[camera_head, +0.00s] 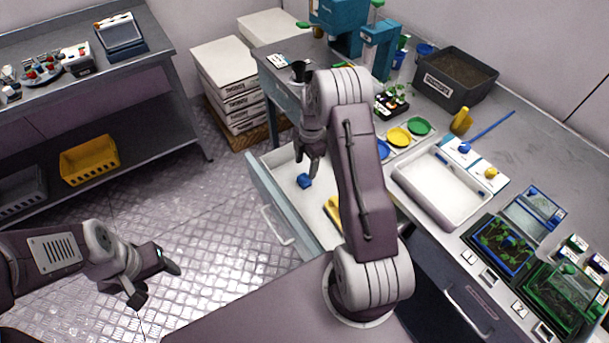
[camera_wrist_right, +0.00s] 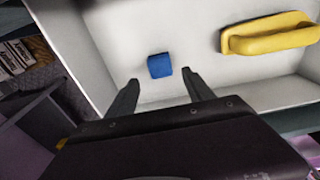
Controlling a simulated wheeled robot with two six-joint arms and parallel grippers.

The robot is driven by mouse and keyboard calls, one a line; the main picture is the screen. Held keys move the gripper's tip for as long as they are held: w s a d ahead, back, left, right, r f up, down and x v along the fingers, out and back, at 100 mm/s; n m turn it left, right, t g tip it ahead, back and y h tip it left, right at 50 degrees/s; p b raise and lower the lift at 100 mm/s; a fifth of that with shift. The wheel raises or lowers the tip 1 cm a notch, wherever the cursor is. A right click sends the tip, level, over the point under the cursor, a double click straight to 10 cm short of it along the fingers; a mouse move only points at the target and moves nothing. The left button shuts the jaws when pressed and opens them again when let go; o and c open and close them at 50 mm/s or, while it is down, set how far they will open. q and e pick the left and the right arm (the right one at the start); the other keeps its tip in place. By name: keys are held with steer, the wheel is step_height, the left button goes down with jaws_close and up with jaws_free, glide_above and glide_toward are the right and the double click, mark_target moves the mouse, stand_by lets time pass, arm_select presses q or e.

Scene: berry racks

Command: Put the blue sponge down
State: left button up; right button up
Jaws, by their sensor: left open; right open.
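The blue sponge (camera_head: 304,181) is a small blue block lying on the white floor of the open drawer (camera_head: 271,198). It also shows in the right wrist view (camera_wrist_right: 159,65), just beyond my fingertips and apart from them. My right gripper (camera_head: 309,165) is open and empty above the sponge; its fingers (camera_wrist_right: 160,82) spread to either side below the sponge in the wrist view. My left gripper (camera_head: 158,280) is open and empty over the metal floor, at the lower left.
A yellow-handled item (camera_wrist_right: 268,36) lies in the drawer beside the sponge, partly hidden by my right arm in the head view. A white tray (camera_head: 440,186), coloured discs and a dark bin (camera_head: 453,82) stand on the counter. A shelf with a yellow basket (camera_head: 90,158) is at left.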

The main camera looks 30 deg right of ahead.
mark_target(307, 176)
step_height(307, 176, up, 5)
steer(key=s+a+r+m, duration=0.2)
steer(key=s+a+m, duration=0.4)
steer(key=s+m, duration=0.3)
steer(key=s+a+r+m+t+h, duration=0.1)
steer(key=s+a+r+m, duration=0.2)
steer(key=s+m, duration=0.6)
steer(key=a+m, duration=0.1)
steer(key=a, duration=0.1)
steer(key=shift+s+a, duration=0.25)
steer(key=shift+a, duration=0.1)
steer(key=shift+d+r+p, duration=0.1)
steer(key=shift+r+p, duration=0.2)
